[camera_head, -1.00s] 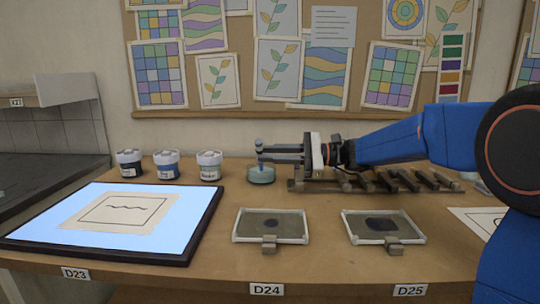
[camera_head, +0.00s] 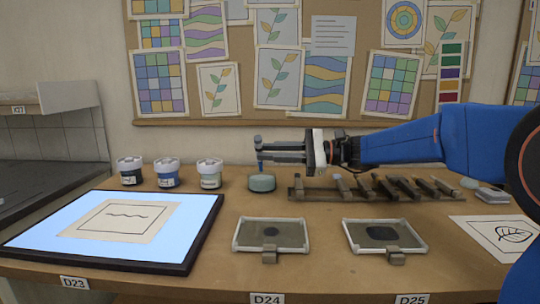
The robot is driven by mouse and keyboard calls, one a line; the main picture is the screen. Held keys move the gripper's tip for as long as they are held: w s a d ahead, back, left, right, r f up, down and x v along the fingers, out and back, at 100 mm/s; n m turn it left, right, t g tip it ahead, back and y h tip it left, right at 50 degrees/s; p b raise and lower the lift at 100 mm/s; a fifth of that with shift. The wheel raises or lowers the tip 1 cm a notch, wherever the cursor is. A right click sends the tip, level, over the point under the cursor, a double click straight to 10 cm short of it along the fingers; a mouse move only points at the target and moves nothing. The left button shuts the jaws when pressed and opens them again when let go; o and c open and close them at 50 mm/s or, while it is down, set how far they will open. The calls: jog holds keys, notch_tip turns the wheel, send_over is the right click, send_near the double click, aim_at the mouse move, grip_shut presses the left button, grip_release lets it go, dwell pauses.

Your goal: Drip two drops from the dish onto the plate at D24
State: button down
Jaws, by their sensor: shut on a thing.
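My gripper (camera_head: 264,151) is shut on a small blue dropper-like tool (camera_head: 259,160), held upright. The tool's lower end is just above the round grey-green dish (camera_head: 262,184); I cannot tell whether it touches the dish or what is inside. The plate at D24 (camera_head: 240,236) is a glassy rectangle with a pale rim, lying flat in front of the dish.
Several lidded paint jars (camera_head: 168,173) stand left of the dish. A lit panel (camera_head: 205,226) with a drawing fills the front left. A rack of tools (camera_head: 385,193) lies right of the dish. The plate at D25 (camera_head: 415,233) has a larger dark patch.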

notch_tip(320, 180, up, 4)
jog(key=shift+r, duration=0.15)
dwell(0.4)
jog(key=shift+s, duration=0.1)
dwell(0.3)
